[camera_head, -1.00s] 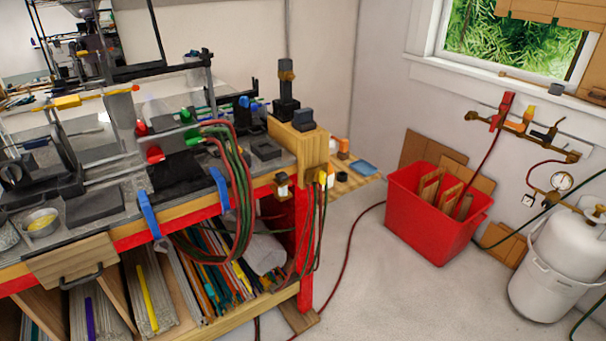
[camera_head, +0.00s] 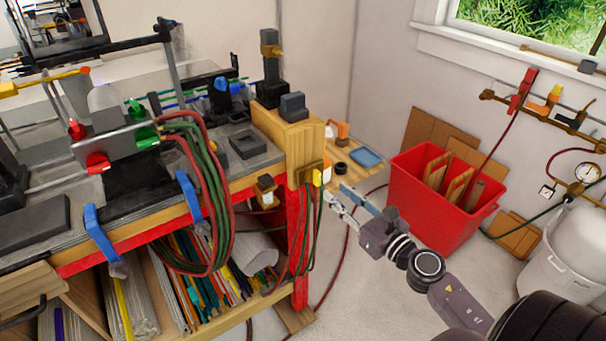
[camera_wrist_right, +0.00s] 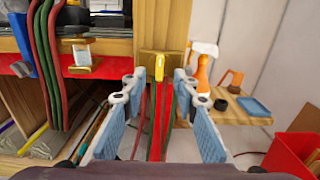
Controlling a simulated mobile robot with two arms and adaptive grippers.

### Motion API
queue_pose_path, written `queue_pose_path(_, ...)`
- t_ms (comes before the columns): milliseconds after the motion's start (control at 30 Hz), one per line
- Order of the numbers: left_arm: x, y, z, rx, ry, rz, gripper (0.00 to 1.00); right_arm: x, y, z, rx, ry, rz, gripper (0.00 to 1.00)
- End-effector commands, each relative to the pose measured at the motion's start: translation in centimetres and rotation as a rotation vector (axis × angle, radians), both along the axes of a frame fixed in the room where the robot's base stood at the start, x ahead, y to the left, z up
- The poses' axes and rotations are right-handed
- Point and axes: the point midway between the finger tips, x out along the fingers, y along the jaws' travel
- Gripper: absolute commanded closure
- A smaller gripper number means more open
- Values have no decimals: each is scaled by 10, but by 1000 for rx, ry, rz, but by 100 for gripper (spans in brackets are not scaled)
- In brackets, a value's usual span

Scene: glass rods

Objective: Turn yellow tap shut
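A small yellow tap (camera_head: 317,177) hangs at the brass plate (camera_head: 311,174) on the wooden block at the bench's right end. In the right wrist view the yellow tap (camera_wrist_right: 158,66) points down, with a red and a green hose running below it. My right gripper (camera_head: 339,195) is open and empty, just right of the tap in the head view. In the right wrist view the gripper (camera_wrist_right: 160,84) has its fingers apart, one on each side of the tap's line. The tap looks a little beyond the fingertips; no contact shows. My left gripper is not in view.
A brass lamp-like fitting (camera_head: 266,191) sits left of the tap, with hanging hoses (camera_head: 215,210) and blue clamps (camera_head: 188,195) further left. A small shelf (camera_head: 347,160) with bottles, a red bin (camera_head: 436,207) and a wall manifold with another yellow handle (camera_head: 554,92) stand right.

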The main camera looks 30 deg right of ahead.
Motion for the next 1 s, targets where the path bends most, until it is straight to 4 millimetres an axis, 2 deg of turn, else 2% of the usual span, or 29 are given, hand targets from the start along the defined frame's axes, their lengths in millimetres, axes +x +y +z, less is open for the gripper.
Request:
queue_pose_path(200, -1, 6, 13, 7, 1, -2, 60, 28, 2, 5, 2, -3, -2, 72)
queue_pose_path(500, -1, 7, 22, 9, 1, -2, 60, 66, 5, 1, 7, 0, -2, 72)
queue_pose_path(633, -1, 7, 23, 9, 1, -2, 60, 73, 6, 0, 6, 1, -1, 72)
queue_pose_path(900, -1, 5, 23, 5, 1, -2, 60, 75, 6, -1, 6, 1, -1, 72)
queue_pose_path(1000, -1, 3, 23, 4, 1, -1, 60, 74, 6, -1, 7, 2, -1, 81)
